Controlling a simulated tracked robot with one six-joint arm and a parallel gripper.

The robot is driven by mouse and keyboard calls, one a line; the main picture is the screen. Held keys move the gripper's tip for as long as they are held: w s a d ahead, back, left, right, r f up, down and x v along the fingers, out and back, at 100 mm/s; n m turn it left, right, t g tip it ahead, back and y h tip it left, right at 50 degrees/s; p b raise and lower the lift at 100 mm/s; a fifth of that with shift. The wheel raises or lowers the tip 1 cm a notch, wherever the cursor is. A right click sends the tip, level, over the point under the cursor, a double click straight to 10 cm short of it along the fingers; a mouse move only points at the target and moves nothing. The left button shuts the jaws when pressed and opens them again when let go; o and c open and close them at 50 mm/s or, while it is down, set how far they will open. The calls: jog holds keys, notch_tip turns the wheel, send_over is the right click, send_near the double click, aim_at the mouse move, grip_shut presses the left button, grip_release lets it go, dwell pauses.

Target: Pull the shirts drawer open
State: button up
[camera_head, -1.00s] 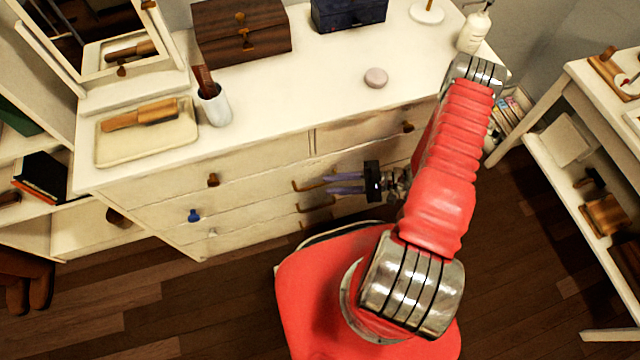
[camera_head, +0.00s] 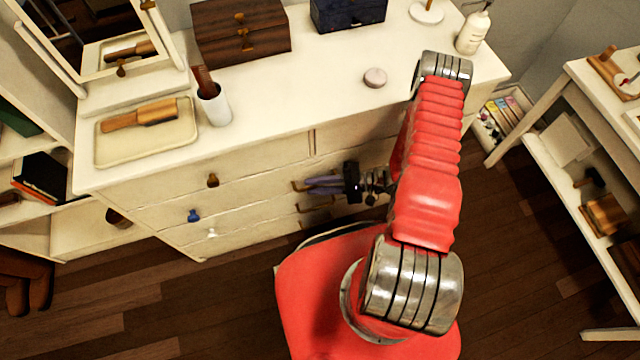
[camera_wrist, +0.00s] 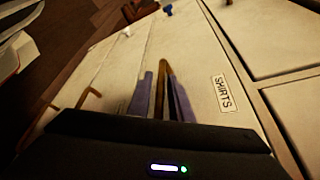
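The shirts drawer carries a "SHIRTS" label (camera_wrist: 222,92) in the wrist view. Its brown bar handle (camera_wrist: 161,82) stands between the two purple fingers of my gripper (camera_wrist: 162,92). A narrow gap seems to show beside the handle, so the fingers look open around it rather than clamped. In the head view my gripper (camera_head: 324,184) is at the front of the white dresser (camera_head: 255,148), fingers pointing left along it, and the handle's end (camera_head: 297,186) shows past the fingertips. The drawer front looks flush with its neighbours.
Another bar handle (camera_head: 315,208) sits on the drawer below. A blue knob (camera_head: 193,215) and a white knob (camera_head: 211,233) are further left. A tray (camera_head: 112,149), a cup (camera_head: 216,106) and boxes stand on top. A shelf unit (camera_head: 555,180) stands right.

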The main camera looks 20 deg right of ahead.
grip_shut()
